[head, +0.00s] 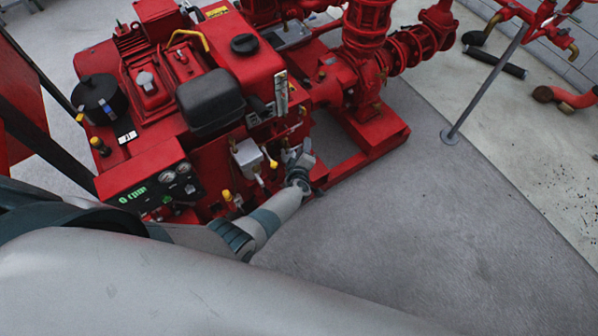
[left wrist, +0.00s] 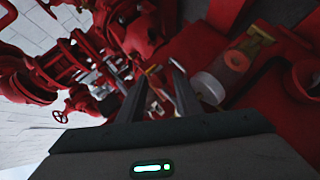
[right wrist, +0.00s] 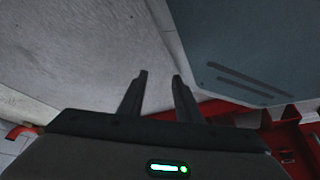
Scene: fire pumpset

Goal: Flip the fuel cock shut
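The red pumpset engine (head: 155,85) fills the upper left of the head view. My left gripper (head: 298,160) is at the engine's right front side, its fingertips hard to make out there. In the left wrist view my left gripper (left wrist: 158,72) has its fingers apart. A small orange-yellow piece (left wrist: 152,69) shows by the fingertips; I cannot tell whether it is the fuel cock's lever or whether they touch it. A clear bowl with a red-orange part (left wrist: 225,70) lies just right of the fingers. My right gripper (right wrist: 160,75) is open and empty.
Red pump pipework (head: 370,60) stands behind and right of my left gripper, on a red base frame (head: 370,145). The control panel (head: 155,190) is to the left. A thin grey post (head: 485,85) stands at the right. The grey floor (head: 430,230) in front is clear.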

